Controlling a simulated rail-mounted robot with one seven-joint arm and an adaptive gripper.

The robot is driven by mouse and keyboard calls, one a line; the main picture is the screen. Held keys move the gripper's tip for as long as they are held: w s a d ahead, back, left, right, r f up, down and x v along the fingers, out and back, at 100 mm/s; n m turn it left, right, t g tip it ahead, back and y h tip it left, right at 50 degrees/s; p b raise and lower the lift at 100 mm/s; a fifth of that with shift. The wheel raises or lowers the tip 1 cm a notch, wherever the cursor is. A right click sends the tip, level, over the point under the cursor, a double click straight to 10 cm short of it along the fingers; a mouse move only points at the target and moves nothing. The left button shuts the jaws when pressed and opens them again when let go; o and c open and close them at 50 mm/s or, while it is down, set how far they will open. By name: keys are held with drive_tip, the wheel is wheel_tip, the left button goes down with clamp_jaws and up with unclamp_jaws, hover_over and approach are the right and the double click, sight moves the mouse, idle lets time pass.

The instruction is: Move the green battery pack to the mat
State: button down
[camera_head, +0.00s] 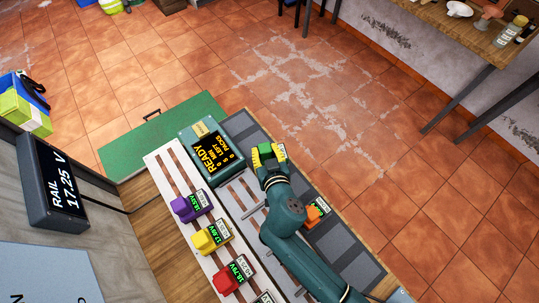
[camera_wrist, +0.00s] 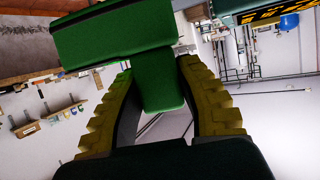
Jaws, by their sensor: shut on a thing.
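My gripper (camera_head: 269,160) is shut on the green battery pack (camera_head: 266,151), beside the display box and above the bench. In the wrist view the green pack (camera_wrist: 115,35) spans the upper left, and its narrower stem sits between the yellow ridged fingers of my gripper (camera_wrist: 160,88). A flat green surface (camera_head: 150,135), which looks like the mat, lies at the left end of the bench. I cannot tell the pack's exact height.
Purple (camera_head: 190,207), yellow (camera_head: 212,236) and red (camera_head: 230,277) packs stand on a pale slatted rack (camera_head: 167,172). An orange pack (camera_head: 315,215) is right of my arm, near dark grey panels (camera_head: 345,243). A display box (camera_head: 212,150) stands between the green surface and my gripper.

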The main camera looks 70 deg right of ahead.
sight(265, 157)
drive_tip(key=shift+f+b, duration=0.35)
drive_tip(key=shift+f, duration=1.75)
drive_tip(key=shift+f+b, duration=0.2)
drive_tip(key=shift+b, duration=0.1)
drive_tip(key=c, duration=0.8)
unclamp_jaws()
drive_tip(key=shift+r+p, duration=0.3)
drive_tip(key=shift+p, duration=0.15)
drive_tip(key=b+v, duration=0.1)
drive_tip(key=v, duration=1)
drive_tip(key=shift+s+a, duration=0.2)
drive_tip(key=shift+a, duration=0.15)
